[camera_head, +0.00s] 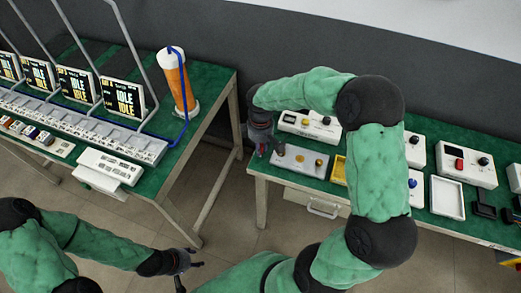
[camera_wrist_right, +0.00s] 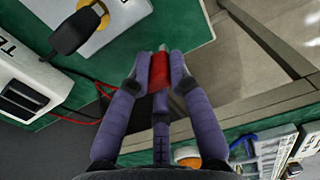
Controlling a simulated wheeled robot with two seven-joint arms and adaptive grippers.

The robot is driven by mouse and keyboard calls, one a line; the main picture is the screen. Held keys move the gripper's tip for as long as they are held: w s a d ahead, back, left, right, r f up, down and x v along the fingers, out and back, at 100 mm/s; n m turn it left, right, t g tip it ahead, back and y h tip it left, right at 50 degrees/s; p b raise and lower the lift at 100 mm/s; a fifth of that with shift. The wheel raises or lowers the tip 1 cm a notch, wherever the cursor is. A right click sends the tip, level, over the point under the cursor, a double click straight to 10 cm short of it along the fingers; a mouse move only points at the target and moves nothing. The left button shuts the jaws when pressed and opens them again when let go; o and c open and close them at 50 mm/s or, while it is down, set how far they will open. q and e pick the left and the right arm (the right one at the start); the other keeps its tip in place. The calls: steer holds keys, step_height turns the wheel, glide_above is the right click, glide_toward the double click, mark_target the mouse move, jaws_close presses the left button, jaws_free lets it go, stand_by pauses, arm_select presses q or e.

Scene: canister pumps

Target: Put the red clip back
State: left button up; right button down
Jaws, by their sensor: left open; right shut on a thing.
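My right gripper (camera_head: 264,148) is over the left end of the right-hand bench. In the right wrist view its fingers (camera_wrist_right: 160,75) are shut on the red clip (camera_wrist_right: 158,72), whose metal tip points away from the palm. A red wire (camera_wrist_right: 88,95) runs from the clip's side towards a white box (camera_wrist_right: 12,80). The clip is above the green bench top near its edge; I cannot tell whether it touches anything. In the head view the clip is too small and covered to make out clearly. My left gripper (camera_head: 186,270) is open and empty, low over the floor.
A grey plate with yellow terminals (camera_head: 300,160) lies beside my right gripper. A black clip (camera_wrist_right: 72,32) is close by in the wrist view. White boxes (camera_head: 312,127) stand behind. The left bench holds an orange canister (camera_head: 178,85) and several displays (camera_head: 122,97).

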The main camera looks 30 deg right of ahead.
mark_target(261, 146)
steer(key=shift+f, duration=0.55)
steer(key=shift+f, duration=0.1)
steer(key=c, duration=1.1)
jaws_free()
steer(key=shift+c, duration=0.2)
step_height(261, 146, up, 12)
steer(key=p, duration=0.4)
